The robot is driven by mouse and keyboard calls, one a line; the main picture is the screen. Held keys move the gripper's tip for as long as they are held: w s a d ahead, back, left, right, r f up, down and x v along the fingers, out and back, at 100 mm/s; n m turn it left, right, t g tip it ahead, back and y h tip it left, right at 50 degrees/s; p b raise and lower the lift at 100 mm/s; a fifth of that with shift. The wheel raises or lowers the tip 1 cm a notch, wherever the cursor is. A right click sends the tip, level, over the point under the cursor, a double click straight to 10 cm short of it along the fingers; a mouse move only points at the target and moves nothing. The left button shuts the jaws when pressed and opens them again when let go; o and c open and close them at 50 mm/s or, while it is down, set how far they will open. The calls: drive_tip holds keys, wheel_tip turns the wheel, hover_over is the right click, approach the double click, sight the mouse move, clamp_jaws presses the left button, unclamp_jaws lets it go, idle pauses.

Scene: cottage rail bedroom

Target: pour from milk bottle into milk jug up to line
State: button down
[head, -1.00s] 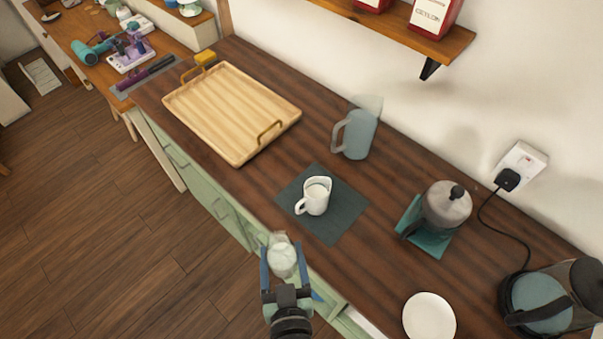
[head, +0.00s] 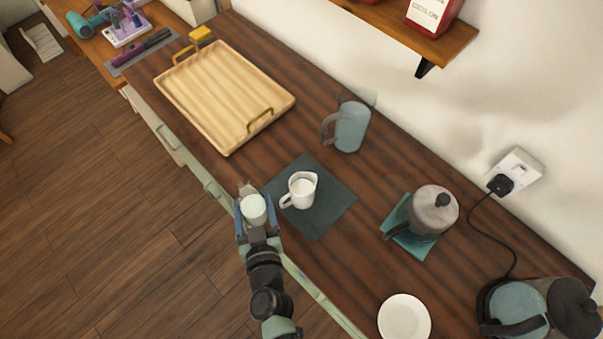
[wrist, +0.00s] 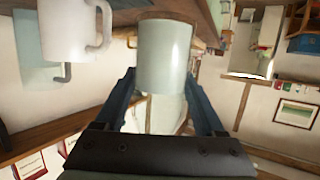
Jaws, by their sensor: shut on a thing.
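The milk bottle (head: 253,207), pale with white in it, is held between the fingers of my gripper (head: 254,217) at the counter's front edge. My gripper is shut on it. In the wrist view the bottle (wrist: 164,58) fills the space between the fingers. The white milk jug (head: 299,191) stands upright on a dark mat (head: 327,212), just right of the bottle and apart from it. White shows inside the jug; its fill line cannot be made out. The jug also shows in the wrist view (wrist: 68,30), handle toward the bottle.
A wooden tray (head: 222,92) lies behind left. A blue-grey pitcher (head: 350,127) stands behind the jug. A lidded pot (head: 433,211) on a teal mat, a white plate (head: 404,318) and a kettle (head: 520,310) are to the right. Bare counter lies between them.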

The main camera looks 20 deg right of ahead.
drive_tip(key=w+d+m+h+p, duration=0.1)
drive_tip(key=w, duration=0.1)
drive_tip(key=w+d+m+g+h+p, duration=0.1)
drive_tip(key=w, duration=0.1)
drive_tip(key=w+d+f+m+h+p, duration=0.1)
drive_tip(key=w+d+h, duration=0.1)
drive_tip(key=shift+w+p, duration=0.25)
drive_tip(key=shift+p, duration=0.05)
drive_tip(key=shift+w+d+m+g+h+p, duration=0.25)
drive_tip(key=shift+d+m+g+h, duration=0.05)
drive_tip(key=shift+d+m+h, duration=0.15)
drive_tip(key=shift+w+d+m+g+h+p, duration=0.25)
drive_tip(key=shift+d+m+g+h, duration=0.1)
drive_tip(key=shift+d+m, duration=0.1)
drive_tip(key=shift+s, duration=0.1)
